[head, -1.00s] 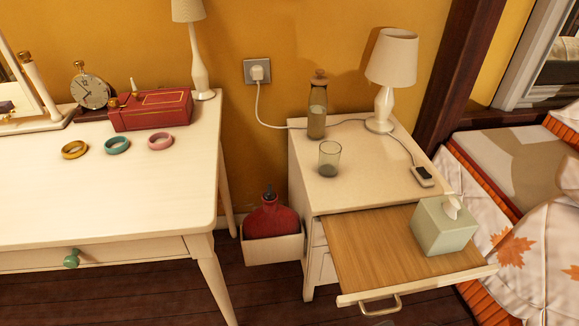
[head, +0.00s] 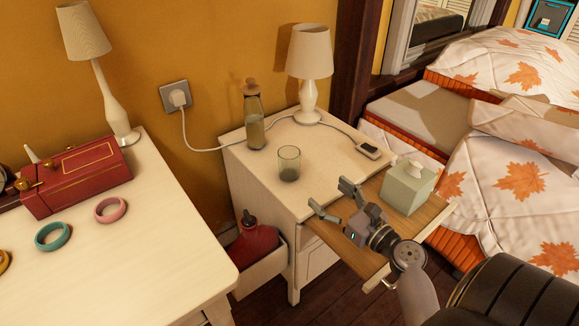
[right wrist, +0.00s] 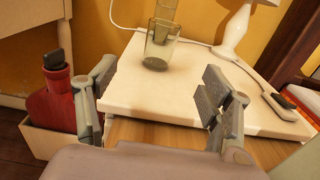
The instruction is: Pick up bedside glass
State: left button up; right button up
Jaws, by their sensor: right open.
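The bedside glass (head: 289,163) is a small clear greenish tumbler standing upright near the front of the white nightstand top (head: 325,160). It also shows in the right wrist view (right wrist: 161,46), beyond and between my fingers. My right gripper (head: 334,203) is open and empty, over the pulled-out wooden shelf and short of the glass, not touching it. In the right wrist view its two fingers (right wrist: 155,100) stand wide apart. My left gripper is not in view.
A stoppered bottle (head: 254,118) stands close behind the glass. A lamp (head: 309,70), a white cable and a small device (head: 367,149) are on the nightstand. A tissue box (head: 407,187) sits on the wooden shelf (head: 437,212), beside my right gripper. A dressing table (head: 130,240) stands left.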

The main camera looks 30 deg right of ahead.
send_near(294, 165)
jog(key=w, duration=0.3)
jog(key=shift+w+r, duration=0.1)
jog(key=w, duration=0.4)
jog(key=shift+a+b, duration=0.25)
jog(key=shift+b, duration=0.05)
jog(key=shift+w, duration=0.45)
jog(key=w+b, duration=0.1)
jog(key=w, duration=0.4)
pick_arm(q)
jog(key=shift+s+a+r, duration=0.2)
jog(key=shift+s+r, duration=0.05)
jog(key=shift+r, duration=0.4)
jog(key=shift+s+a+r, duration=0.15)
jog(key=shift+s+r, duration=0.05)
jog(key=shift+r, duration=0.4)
pick_arm(e)
jog(key=shift+s, duration=0.1)
jog(key=shift+c, duration=0.3)
jog(key=c, duration=1.3)
